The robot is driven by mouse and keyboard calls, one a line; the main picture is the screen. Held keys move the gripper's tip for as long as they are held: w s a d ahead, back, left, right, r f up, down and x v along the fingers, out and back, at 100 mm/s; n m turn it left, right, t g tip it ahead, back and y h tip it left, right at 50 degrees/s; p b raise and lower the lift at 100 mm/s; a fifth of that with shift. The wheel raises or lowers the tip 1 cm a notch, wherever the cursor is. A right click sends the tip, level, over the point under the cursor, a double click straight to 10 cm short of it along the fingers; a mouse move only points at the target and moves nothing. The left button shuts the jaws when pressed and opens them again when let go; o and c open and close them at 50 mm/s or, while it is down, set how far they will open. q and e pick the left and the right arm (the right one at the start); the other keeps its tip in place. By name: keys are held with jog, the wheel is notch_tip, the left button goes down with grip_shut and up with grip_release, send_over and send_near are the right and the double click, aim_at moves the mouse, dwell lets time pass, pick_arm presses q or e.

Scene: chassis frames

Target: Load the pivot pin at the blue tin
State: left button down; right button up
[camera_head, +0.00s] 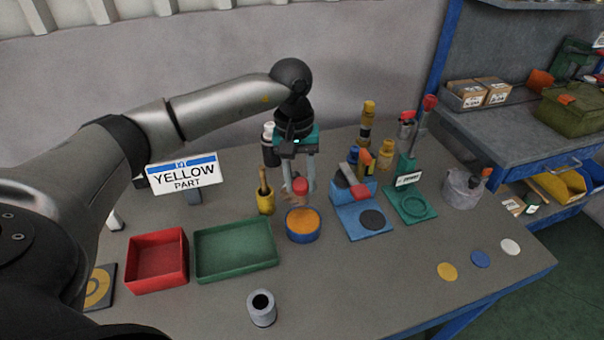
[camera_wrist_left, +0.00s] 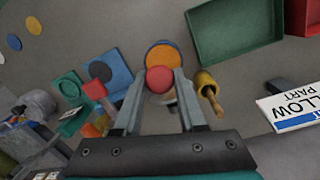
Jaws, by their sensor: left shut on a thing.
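The blue tin (camera_head: 302,237) stands on the bench in the head view, with an orange round inside its rim; the tin also shows in the left wrist view (camera_wrist_left: 182,49). My left gripper (camera_head: 299,187) points down just behind and above the tin. It is shut on a red round-ended piece (camera_head: 301,186). In the left wrist view that piece (camera_wrist_left: 160,79) shows between the fingertips and overlaps the tin's near edge. I cannot tell for sure that this piece is the pivot pin. Its lower part is mostly hidden. My right gripper is not in view.
A yellow pot (camera_head: 266,201) with a wooden-handled tool stands left of the tin. A green tray (camera_head: 236,272) and a red tray (camera_head: 158,288) lie further left. A blue fixture (camera_head: 362,222) and a green stand (camera_head: 411,202) are at the right. A grey cylinder (camera_head: 262,312) stands in front.

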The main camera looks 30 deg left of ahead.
aim_at(300, 197)
pick_arm(q)
jog(key=shift+f+b, duration=1.6)
jog(key=shift+f, duration=1.35)
jog(key=shift+f+b, duration=0.6)
jog(key=shift+d+f, duration=0.1)
dwell(0.3)
jog(key=shift+r+p, duration=1.9)
jog(key=shift+r, duration=1.7)
